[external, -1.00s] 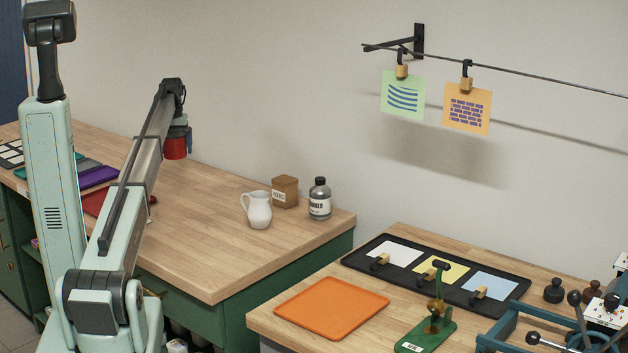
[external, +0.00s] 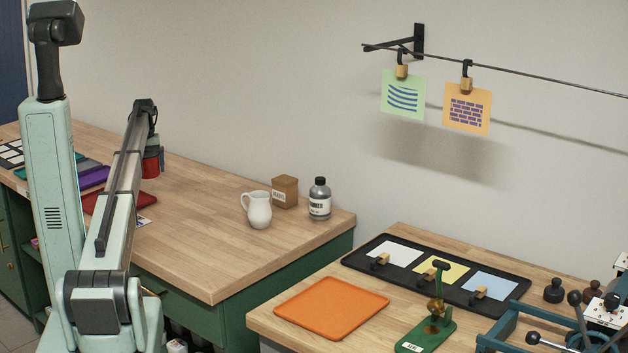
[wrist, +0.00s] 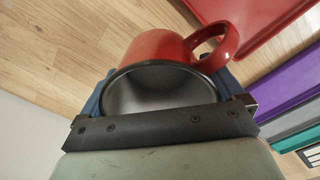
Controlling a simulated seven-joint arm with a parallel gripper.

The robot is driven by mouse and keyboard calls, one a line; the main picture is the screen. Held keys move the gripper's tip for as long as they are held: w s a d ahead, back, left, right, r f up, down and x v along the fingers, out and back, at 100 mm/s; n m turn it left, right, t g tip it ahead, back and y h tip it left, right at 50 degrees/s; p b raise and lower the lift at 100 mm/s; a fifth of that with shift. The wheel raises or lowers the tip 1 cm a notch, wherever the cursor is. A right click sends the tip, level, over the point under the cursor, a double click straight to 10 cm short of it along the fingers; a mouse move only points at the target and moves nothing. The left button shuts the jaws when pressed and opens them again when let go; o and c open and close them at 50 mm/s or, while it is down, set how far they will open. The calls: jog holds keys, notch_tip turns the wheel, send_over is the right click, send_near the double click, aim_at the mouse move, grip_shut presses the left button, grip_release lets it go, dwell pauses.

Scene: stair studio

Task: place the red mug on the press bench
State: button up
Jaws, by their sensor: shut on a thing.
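The red mug (external: 151,168) is held in the air over the left bench (external: 225,265). In the wrist view the mug (wrist: 155,46) sits between the jaws, its dark opening toward the camera and its handle at the upper right. My gripper (wrist: 168,92) is shut on it. In the external view my gripper (external: 152,150) is partly hidden by my arm. The press bench (external: 395,318) is at the lower right, well apart from the mug, with a blue-framed press (external: 510,330) on it.
An orange tray (external: 330,308), a black tray with coloured sheets (external: 372,266) and a green stand (external: 425,338) occupy the press bench. A white pitcher (external: 258,210), small box (external: 285,191) and bottle (external: 320,200) stand on the left bench. Cards (external: 402,95) hang above.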

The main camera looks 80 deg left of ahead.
aim_at(149, 176)
jog(key=shift+f, duration=1.9)
jog(key=shift+f, duration=0.1)
jog(key=o, duration=0.8)
notch_tip(149, 176, up, 11)
jog(key=shift+r, duration=0.4)
jog(key=shift+c, duration=0.4)
jog(key=shift+r, duration=0.2)
jog(key=c, duration=0.4)
